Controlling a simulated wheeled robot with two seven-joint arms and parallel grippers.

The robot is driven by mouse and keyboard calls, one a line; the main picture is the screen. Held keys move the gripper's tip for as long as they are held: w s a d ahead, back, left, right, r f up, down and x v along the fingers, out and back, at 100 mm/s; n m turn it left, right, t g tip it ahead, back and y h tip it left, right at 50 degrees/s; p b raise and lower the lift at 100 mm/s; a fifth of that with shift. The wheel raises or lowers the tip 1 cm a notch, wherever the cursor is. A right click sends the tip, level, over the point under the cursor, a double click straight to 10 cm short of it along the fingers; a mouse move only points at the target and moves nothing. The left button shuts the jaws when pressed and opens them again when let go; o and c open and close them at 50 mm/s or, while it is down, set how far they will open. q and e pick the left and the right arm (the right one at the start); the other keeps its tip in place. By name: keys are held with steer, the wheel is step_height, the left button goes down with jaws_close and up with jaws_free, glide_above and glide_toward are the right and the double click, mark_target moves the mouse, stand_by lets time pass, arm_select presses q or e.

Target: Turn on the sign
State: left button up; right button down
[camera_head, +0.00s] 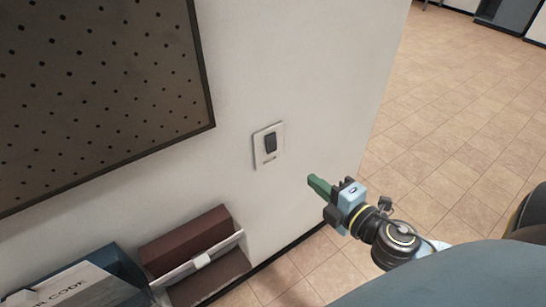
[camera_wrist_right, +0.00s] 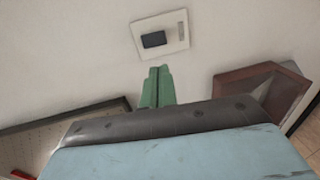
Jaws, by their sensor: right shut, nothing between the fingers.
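A white wall switch plate (camera_head: 268,157) with a dark rocker switch (camera_head: 271,143) is on the white wall in the middle of the head view. The plate also shows at the top of the right wrist view (camera_wrist_right: 178,40), with its dark rocker (camera_wrist_right: 154,40). My right gripper (camera_head: 318,184) is to the right of the plate and lower in the head view. Its green fingers (camera_wrist_right: 157,85) are shut together, empty, and point toward the plate without visible contact. My left gripper is not in view. No sign can be made out.
A dark perforated board (camera_head: 100,90) hangs on the wall at the left. A brown box-like holder (camera_head: 190,238) and a blue bin with papers (camera_head: 125,265) are below it. Tiled floor (camera_head: 455,120) lies open past the wall's edge at the right.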

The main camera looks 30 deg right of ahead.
glide_toward(272, 149)
steer(key=w, duration=0.2)
steer(key=w+b, duration=0.1)
steer(key=w, duration=0.3)
steer(key=shift+w+a+f, duration=0.1)
steer(key=shift+a+f, duration=0.1)
steer(key=shift+f, duration=0.15)
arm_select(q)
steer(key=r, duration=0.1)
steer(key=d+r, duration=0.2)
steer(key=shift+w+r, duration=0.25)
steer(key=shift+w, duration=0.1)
arm_select(e)
steer(key=shift+w, duration=0.3)
arm_select(q)
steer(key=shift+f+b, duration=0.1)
steer(key=shift+b, duration=0.25)
